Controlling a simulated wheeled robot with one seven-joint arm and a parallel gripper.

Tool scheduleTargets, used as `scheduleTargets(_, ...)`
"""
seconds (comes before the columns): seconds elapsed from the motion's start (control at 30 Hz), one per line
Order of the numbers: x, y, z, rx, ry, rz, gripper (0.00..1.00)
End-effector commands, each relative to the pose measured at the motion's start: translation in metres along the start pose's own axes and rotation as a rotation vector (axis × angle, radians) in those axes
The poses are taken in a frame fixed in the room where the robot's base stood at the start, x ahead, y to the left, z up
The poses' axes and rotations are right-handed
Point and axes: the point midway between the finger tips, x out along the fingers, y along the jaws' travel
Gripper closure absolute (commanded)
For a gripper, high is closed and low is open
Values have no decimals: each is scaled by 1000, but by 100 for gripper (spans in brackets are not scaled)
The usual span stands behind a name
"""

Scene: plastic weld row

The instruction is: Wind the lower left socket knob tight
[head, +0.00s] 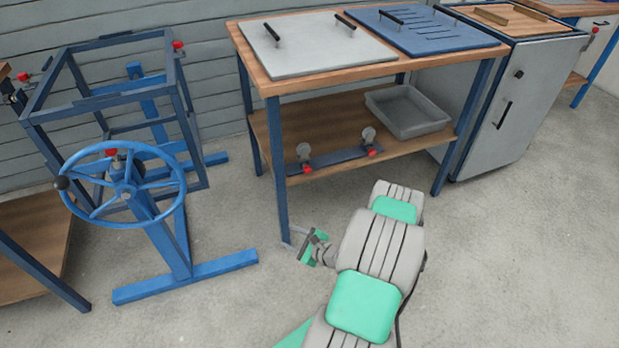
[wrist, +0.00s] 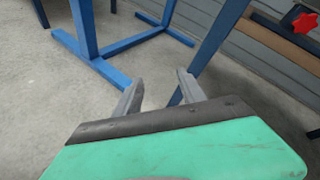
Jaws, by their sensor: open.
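A low rail (head: 340,158) on the front edge of the bench's lower shelf carries two round grey sockets with red knobs. The left red knob (head: 307,168) is the one that fits the task's name; the right red knob (head: 373,151) sits farther along. A red star-shaped knob (wrist: 304,18) shows at the top right in the wrist view; it looks like the left one. My gripper (head: 293,240) is below and in front of the left knob, apart from it. Its two fingers (wrist: 158,75) are spread with nothing between them. How tight the knob is cannot be seen.
The bench (head: 273,89) has a blue front leg just beyond my gripper. A grey tray (head: 408,131) stands on its shelf. A blue handwheel (head: 122,184) on a stand is at left, before a blue frame (head: 52,110). A grey cabinet (head: 530,105) is at right. Front-right floor is clear.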

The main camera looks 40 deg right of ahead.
Motion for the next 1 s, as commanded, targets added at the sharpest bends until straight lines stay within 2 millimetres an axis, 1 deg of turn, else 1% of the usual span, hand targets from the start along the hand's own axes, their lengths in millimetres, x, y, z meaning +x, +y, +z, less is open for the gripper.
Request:
scheduleTargets(0.03,1,-38,9,31,-32,-106,52)
scheduleTargets(0.07,-1,-60,15,62,-55,-172,52)
scheduleTargets(0.1,-4,-89,22,107,-86,-256,52)
scheduleTargets(0.13,-9,-110,28,145,-112,-318,52)
scheduleTargets(0.2,-22,-147,35,264,-167,-447,52)
scheduleTargets(0.27,-33,-166,33,365,-190,-528,52)
scheduleTargets(0.3,-38,-174,29,418,-195,-565,52)
scheduleTargets(0.37,-39,-177,27,465,-204,-578,52)
scheduleTargets(0.47,-33,-180,28,483,-211,-571,52)
scheduleTargets(0.57,-22,-186,28,478,-209,-569,52)
scheduleTargets(0.8,16,-210,31,475,-210,-567,52)
scheduleTargets(0.9,24,-216,31,475,-208,-568,52)
scheduleTargets(1.0,26,-219,32,477,-208,-570,52)
